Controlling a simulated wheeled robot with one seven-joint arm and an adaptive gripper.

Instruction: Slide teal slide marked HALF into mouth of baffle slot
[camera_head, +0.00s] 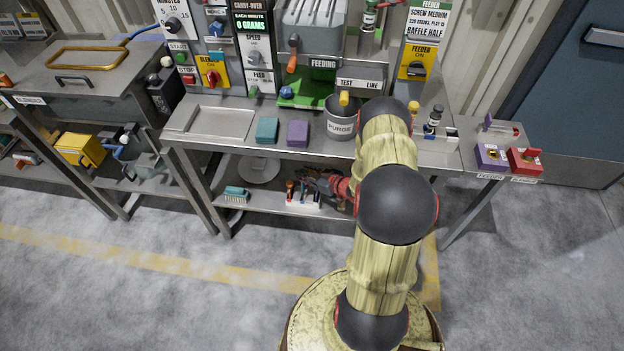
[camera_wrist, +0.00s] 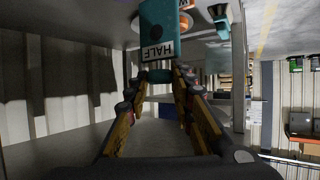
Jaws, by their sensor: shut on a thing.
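The teal slide (camera_wrist: 158,25), with a white HALF label, is at the top middle of the wrist view. My gripper (camera_wrist: 160,77) is shut on its near end, just below the label. In the head view my gripper (camera_head: 325,183) is low, over the lower shelf under the bench, beside a small white rack (camera_head: 303,201). I cannot tell whether the slide still touches the rack. The baffle slot's mouth cannot be made out in either view. The feeder (camera_head: 315,40) stands above the bench, and a sign (camera_head: 428,25) there reads BAFFLE HALF.
The bench top (camera_head: 225,148) lies above my gripper. On it are a teal block (camera_head: 266,130), a purple block (camera_head: 298,133) and a PURGE bucket (camera_head: 340,120). A teal brush (camera_head: 236,195) and a round plate (camera_head: 259,170) lie on the lower shelf. The floor in front is clear.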

